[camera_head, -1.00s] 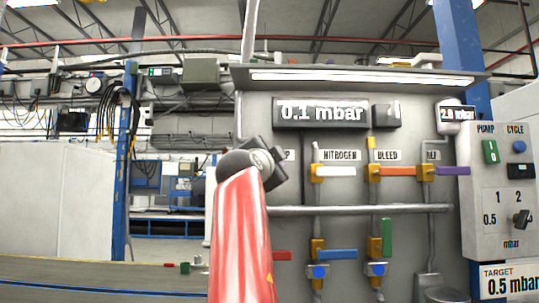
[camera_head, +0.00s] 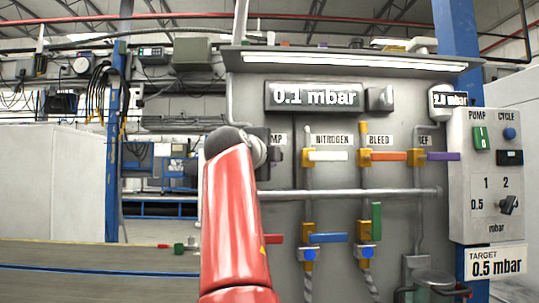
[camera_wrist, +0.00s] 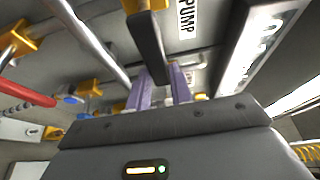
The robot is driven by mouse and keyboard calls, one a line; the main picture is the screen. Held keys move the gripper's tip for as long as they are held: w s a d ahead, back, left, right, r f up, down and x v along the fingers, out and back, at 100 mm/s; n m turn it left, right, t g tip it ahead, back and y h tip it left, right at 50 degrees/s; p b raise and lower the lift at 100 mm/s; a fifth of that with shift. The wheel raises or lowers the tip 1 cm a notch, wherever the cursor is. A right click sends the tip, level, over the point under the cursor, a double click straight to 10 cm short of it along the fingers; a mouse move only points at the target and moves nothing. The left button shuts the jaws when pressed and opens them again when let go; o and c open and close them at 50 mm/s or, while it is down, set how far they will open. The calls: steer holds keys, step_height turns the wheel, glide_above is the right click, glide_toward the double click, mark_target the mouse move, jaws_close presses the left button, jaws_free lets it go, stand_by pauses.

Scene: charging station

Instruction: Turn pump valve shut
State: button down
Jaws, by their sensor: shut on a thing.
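The pump valve shows in the wrist view as a long black handle (camera_wrist: 148,42) on a yellow body (camera_wrist: 143,5), beside the PUMP label (camera_wrist: 187,18). My gripper (camera_wrist: 162,88) has two purple fingers, and they are closed around the free end of the black handle. In the head view my red arm hides most of the pump valve and my gripper. The end of the word PUMP (camera_head: 280,138) shows just right of the arm.
To the right are the nitrogen valve's white handle (camera_head: 327,156), the bleed valve's orange handle (camera_head: 388,156) and a purple handle (camera_head: 443,156). A horizontal pipe (camera_head: 350,193) runs below them. The pressure display (camera_head: 312,96) reads 0.1 mbar. A control box (camera_head: 485,175) stands at right.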

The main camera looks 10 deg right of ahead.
steer(key=shift+f, duration=0.1)
steer(key=c, duration=1.2)
jaws_free()
steer(key=shift+c, duration=0.2)
steer(key=b+v, duration=0.3)
steer(key=v, duration=0.4)
steer(key=shift+s+a, duration=0.2)
steer(key=shift+s, duration=0.15)
